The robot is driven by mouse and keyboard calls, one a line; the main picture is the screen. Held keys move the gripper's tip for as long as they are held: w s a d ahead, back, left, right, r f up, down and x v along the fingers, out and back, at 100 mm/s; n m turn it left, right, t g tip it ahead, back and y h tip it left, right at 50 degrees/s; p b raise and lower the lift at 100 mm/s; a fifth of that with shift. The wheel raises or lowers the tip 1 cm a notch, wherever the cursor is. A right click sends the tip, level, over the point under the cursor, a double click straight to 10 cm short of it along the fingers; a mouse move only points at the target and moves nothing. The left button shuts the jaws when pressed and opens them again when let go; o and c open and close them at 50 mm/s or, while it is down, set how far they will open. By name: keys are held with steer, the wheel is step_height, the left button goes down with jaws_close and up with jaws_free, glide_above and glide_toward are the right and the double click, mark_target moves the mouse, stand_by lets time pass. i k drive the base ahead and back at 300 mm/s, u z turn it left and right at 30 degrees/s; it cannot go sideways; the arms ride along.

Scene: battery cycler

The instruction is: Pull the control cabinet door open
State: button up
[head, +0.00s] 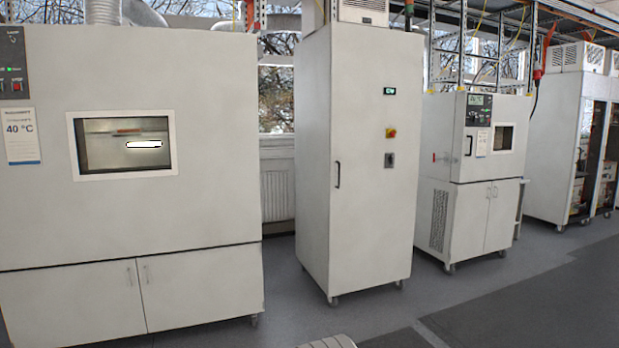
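A tall white control cabinet (366,220) stands upright on castors in the middle of the head view. Its broad front door looks shut, with no gap showing along its edge. A dark vertical handle (337,175) sits near the door's left edge at about mid height. On the door's right half are a small green-lit display (390,91), a red and yellow switch (390,133) and a dark rotary switch (389,160). My gripper is not in view, so I cannot see where it is relative to the handle.
A large white chamber (200,210) with a window stands at the left. A smaller chamber on a base cabinet (468,215) stands to the right. An open rack (570,140) is at the far right.

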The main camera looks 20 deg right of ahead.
mark_target(373, 207)
steer(key=z, duration=0.3)
steer(key=i, duration=0.6)
steer(key=z, duration=0.8)
steer(key=i, duration=3.7)
steer(key=u, duration=0.65)
steer(key=i, duration=0.5)
steer(key=u, duration=0.25)
steer(key=k, duration=0.85)
steer(key=u, duration=0.2)
steer(key=i, duration=0.85)
steer(key=z, duration=0.05)
